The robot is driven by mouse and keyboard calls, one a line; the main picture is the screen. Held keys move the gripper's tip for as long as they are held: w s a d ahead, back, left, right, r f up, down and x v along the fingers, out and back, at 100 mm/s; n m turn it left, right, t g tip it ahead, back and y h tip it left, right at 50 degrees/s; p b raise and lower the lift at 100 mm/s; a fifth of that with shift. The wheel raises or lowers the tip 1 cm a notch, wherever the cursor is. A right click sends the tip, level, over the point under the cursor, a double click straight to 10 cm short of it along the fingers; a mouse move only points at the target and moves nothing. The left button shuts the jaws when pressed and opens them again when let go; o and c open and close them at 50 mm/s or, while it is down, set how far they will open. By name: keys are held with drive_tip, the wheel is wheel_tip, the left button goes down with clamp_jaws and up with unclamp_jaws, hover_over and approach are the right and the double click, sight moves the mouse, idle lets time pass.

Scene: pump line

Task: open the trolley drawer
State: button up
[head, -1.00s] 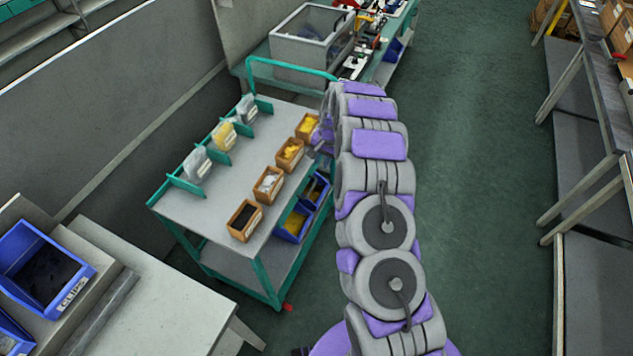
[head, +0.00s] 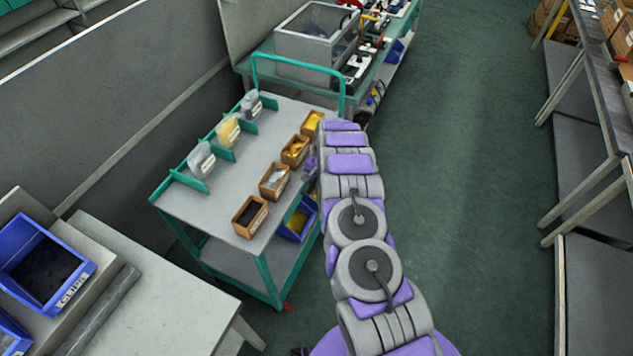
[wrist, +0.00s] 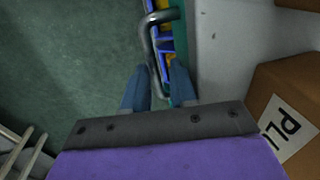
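The trolley (head: 232,190) has a grey top and a green frame, left of my arm in the head view. A dark bar handle (wrist: 147,40) shows at its side in the wrist view. My gripper (wrist: 158,82) is open, its two blue fingers apart. The lower end of the handle lies between the fingertips; I cannot tell whether either finger touches it. In the head view my gripper (head: 311,163) is at the trolley's right side, mostly hidden by my arm. The drawer front is hidden there, and I cannot tell how far the drawer is out.
Blue bins with yellow contents (head: 298,219) show at the trolley's right side. Brown boxes (head: 250,215) line the top's right edge; one (wrist: 285,105) is close to my gripper. A green push bar (head: 298,66) rises at the far end. The green floor (head: 460,200) at right is clear.

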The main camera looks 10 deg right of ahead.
drive_tip(key=shift+d+f, duration=0.15)
drive_tip(key=shift+d, duration=0.35)
drive_tip(key=shift+c, duration=0.4)
drive_tip(key=shift+d, duration=0.1)
drive_tip(key=shift+c, duration=1.5)
drive_tip(key=shift+a, duration=0.35)
clamp_jaws()
drive_tip(key=shift+s, duration=0.1)
